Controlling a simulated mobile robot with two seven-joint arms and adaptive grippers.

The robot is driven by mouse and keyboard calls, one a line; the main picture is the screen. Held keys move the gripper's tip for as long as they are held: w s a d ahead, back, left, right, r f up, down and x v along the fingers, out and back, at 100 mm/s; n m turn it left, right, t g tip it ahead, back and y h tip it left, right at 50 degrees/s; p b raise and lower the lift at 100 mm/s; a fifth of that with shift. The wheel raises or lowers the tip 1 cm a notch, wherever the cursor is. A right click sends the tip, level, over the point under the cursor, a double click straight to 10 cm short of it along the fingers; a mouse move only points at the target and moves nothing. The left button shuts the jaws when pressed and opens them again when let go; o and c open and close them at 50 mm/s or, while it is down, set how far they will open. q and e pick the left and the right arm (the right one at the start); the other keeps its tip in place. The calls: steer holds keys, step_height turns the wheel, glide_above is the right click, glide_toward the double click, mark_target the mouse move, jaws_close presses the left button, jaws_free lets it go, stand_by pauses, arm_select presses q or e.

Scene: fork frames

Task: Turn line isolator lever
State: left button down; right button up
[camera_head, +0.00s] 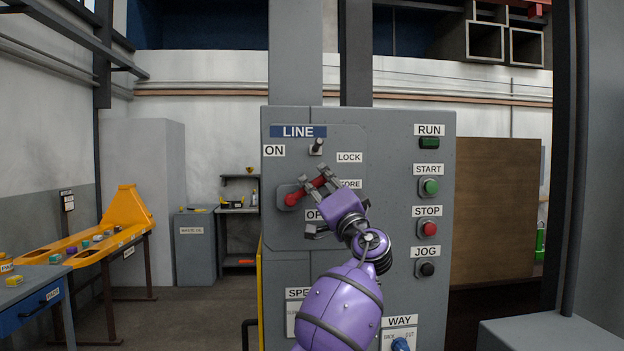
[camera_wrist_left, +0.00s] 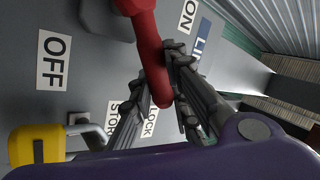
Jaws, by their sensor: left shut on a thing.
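The line isolator lever is a red handle (camera_head: 304,191) on a grey cabinet, below the blue LINE label (camera_head: 298,131). In the head view it points right and slightly up from its pivot at the left. The ON label (camera_head: 274,151) is above it; the partly covered OFF label (camera_head: 313,215) is below. My left gripper (camera_head: 318,179) is shut on the lever's outer part. In the left wrist view, the red lever (camera_wrist_left: 148,48) passes between the fingers (camera_wrist_left: 165,82). My right gripper is not in view.
A small dark switch or peg (camera_head: 316,147) is just above the fingers, beside the LOCK label (camera_head: 348,157). A yellow padlock (camera_wrist_left: 48,142) shows in the left wrist view. Green START (camera_head: 430,187), red STOP (camera_head: 428,229) and black JOG (camera_head: 427,269) buttons line the cabinet's right side.

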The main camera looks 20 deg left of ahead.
arm_select(q)
steer(key=f+m+t+h, duration=0.1)
steer(key=m+t+h, duration=0.1)
steer(key=m, duration=0.2)
steer(key=f+m+t+h, duration=0.2)
steer(key=m, duration=0.1)
steer(key=d+f+m+t+h+p, duration=0.1)
steer(key=m+t, duration=0.1)
steer(key=m, duration=0.2)
steer(key=shift+w+f+m+t+h, duration=0.3)
steer(key=shift+w+h, duration=0.05)
steer(key=shift+h, duration=0.05)
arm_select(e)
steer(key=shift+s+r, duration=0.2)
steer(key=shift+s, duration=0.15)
arm_select(q)
steer(key=shift+d+f, duration=0.1)
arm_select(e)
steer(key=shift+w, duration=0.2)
arm_select(q)
steer(key=c, duration=1.6)
jaws_free()
steer(key=shift+c, duration=0.2)
steer(key=v, duration=1.2)
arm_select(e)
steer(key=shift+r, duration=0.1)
